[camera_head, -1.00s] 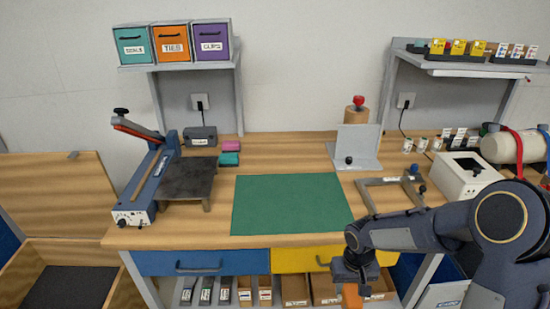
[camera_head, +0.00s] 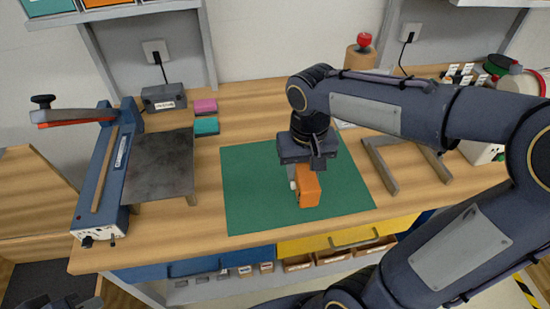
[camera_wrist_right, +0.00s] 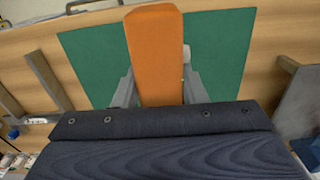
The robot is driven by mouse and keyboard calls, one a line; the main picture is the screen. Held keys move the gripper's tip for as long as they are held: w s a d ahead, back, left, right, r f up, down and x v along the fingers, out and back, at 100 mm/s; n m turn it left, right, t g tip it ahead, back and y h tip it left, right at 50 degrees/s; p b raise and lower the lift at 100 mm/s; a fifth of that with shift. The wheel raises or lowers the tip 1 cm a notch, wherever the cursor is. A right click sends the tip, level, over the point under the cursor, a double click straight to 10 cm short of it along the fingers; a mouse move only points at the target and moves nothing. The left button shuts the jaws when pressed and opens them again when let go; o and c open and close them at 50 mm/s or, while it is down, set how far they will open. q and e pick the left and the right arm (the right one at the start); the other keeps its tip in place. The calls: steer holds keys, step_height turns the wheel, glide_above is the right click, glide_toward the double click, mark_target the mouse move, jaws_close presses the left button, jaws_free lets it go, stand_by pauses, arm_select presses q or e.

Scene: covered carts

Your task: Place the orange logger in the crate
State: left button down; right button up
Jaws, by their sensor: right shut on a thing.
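The orange logger (camera_head: 308,188) is a small orange block held in my right gripper (camera_head: 307,166) over the green mat (camera_head: 245,205). In the right wrist view the logger (camera_wrist_right: 155,55) stands out between the two grey fingers (camera_wrist_right: 158,92), which are shut on it. I cannot tell whether its lower end touches the mat. A wooden crate (camera_head: 20,246) with a dark floor is partly in view at the lower left, beside the bench. A dark part of my left gripper (camera_head: 58,302) shows at the bottom left edge; its fingers are not clear.
A blue lever press (camera_head: 100,190) with a dark plate (camera_head: 160,168) stands at the bench's left. Pink (camera_head: 205,106) and teal (camera_head: 206,126) blocks lie behind the mat. A grey frame (camera_head: 385,170) is right of the mat. The mat's left part is clear.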

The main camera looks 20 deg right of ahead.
steer(key=w+d+f+p, duration=0.1)
steer(key=w+f, duration=0.2)
steer(key=w, duration=0.1)
steer(key=w+d+f+p, duration=0.1)
steer(key=w+d+f, duration=0.1)
steer(key=w+f, duration=0.1)
steer(key=w+d+f+p, duration=0.1)
steer(key=w+f, duration=0.2)
steer(key=w, duration=0.2)
steer(key=shift+d, duration=0.3)
steer(key=shift+w+d+f, duration=0.1)
steer(key=shift+w+f, duration=0.05)
steer(key=shift+f, duration=0.2)
step_height(320, 180, down, 3)
steer(key=shift+f, duration=0.2)
steer(key=o, duration=1.2)
steer(key=shift+c, duration=0.2)
steer(key=shift+r, duration=0.1)
